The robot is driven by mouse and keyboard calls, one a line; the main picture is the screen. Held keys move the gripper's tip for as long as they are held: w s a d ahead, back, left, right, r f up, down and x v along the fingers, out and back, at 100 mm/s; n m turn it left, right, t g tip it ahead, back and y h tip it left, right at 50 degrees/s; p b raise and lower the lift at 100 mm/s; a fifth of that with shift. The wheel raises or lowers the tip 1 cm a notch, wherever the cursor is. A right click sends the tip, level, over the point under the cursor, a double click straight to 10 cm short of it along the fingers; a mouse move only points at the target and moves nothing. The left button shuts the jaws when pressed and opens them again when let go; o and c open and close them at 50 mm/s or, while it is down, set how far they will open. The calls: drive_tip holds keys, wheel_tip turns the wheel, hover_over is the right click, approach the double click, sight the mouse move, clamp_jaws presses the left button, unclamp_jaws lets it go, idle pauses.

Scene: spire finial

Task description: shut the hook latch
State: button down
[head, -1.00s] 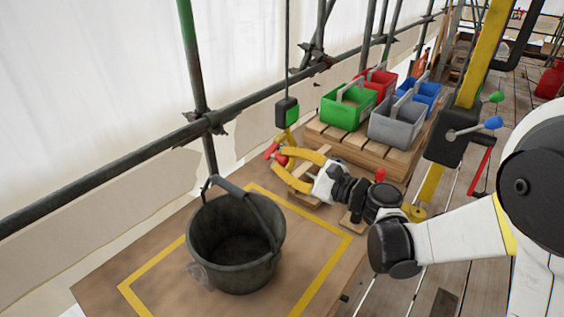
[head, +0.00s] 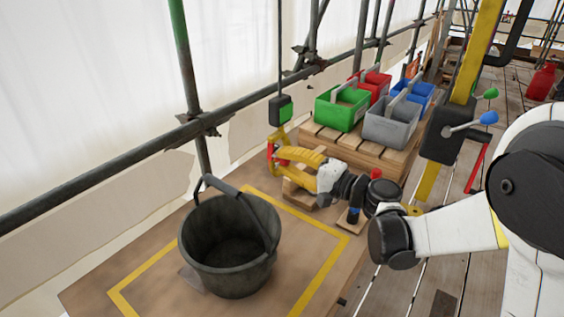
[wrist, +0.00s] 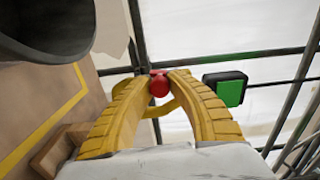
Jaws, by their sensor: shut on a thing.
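The yellow crane hook (head: 277,139) hangs below a black and green block (head: 281,110) on a cable, above the back of the wooden platform. Its red latch (head: 270,154) shows at the hook's left side, partly hidden. In the wrist view, a red ball-shaped knob (wrist: 159,86) of the latch sits between my yellow fingertips, with part of the yellow hook (wrist: 168,107) behind it. My gripper (head: 276,153) is shut on this knob; it also shows in the wrist view (wrist: 160,78). I cannot tell whether the latch closes the hook's mouth.
A black bucket (head: 228,245) stands inside a yellow-taped square in front of the hook. Green (head: 341,112), grey (head: 391,127), red and blue totes sit on a pallet behind. Scaffold tubes (head: 120,160) run along the left. A yellow post with levers (head: 455,130) stands right.

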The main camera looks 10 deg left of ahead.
drive_tip(key=shift+w+d+n, duration=0.1)
drive_tip(key=shift+w+n, duration=0.2)
drive_tip(key=shift+n, duration=0.8)
drive_tip(key=shift+w, duration=0.1)
drive_tip(key=c, duration=1.2)
unclamp_jaws()
drive_tip(key=shift+c, duration=0.2)
drive_tip(key=v, duration=1.2)
